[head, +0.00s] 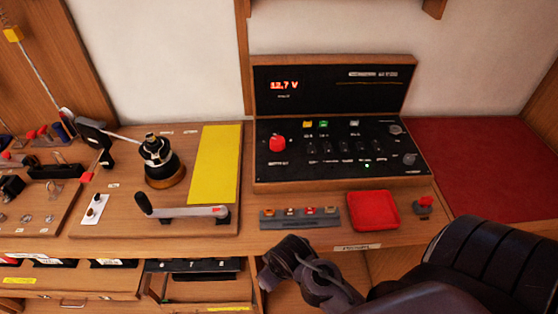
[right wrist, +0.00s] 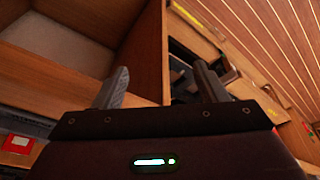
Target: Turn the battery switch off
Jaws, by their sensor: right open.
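A red round knob (head: 277,142), the battery switch, sits at the left of the black control panel (head: 385,172). The small label below it is hard to read. The display (head: 284,85) above reads 12.7 V, and a small green light (head: 367,166) is lit low on the panel. My right arm comes in from the lower right, below and in front of the panel, apart from the knob. My right gripper (right wrist: 162,86) is open in the right wrist view, its two fingers apart with nothing between them. My left gripper is not in view.
A red tray (head: 374,210), a grey strip (head: 300,218) with several small pieces and a small red-topped piece (head: 424,203) lie before the panel. A winch (head: 160,160), a crank handle (head: 180,211) and a yellow sheet (head: 215,165) are to the left. Drawers are below.

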